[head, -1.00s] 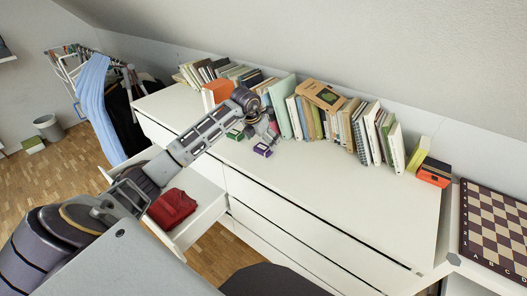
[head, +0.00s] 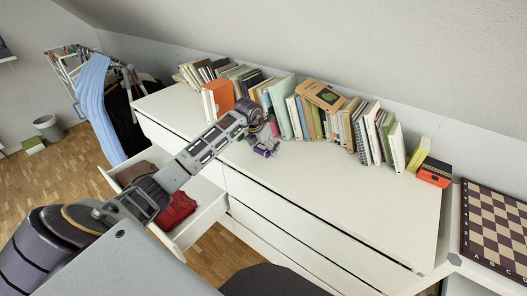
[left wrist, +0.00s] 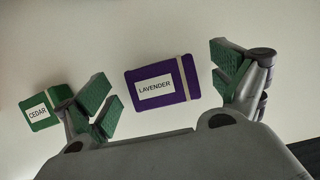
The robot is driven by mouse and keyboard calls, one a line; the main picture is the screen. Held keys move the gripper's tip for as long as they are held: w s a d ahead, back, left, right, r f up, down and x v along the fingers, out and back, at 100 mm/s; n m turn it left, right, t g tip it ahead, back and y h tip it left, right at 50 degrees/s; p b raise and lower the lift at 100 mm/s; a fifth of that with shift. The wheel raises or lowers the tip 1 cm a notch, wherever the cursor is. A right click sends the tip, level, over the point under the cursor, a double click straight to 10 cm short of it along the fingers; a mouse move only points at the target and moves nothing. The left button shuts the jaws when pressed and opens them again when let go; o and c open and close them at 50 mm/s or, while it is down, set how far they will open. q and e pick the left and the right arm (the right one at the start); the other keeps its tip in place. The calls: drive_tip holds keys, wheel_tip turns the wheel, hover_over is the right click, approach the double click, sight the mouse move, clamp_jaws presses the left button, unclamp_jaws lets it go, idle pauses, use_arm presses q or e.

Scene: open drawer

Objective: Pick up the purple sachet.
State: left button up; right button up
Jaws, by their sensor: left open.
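The purple sachet, with a white label reading LAVENDER, lies on the white dresser top (head: 330,190). In the left wrist view the purple sachet (left wrist: 162,84) sits between my two spread green-padded fingers, with a visible space on each side. My left gripper (left wrist: 161,80) is open and empty. In the head view my left gripper (head: 263,147) is over the sachet's spot and largely covers it; its height above the top is hard to tell. My right gripper is not in view.
A green sachet labelled CEDAR (left wrist: 40,112) lies just outside the left finger in the wrist view. A row of books (head: 300,112) stands behind the gripper. An open drawer (head: 208,217) holding red cloth (head: 178,210) is below my arm. The dresser top to the right is clear.

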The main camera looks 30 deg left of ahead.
use_arm(q)
drive_tip(key=shift+w+f, duration=0.1)
drive_tip(key=shift+f, duration=0.05)
idle(0.3)
drive_tip(key=c, duration=1)
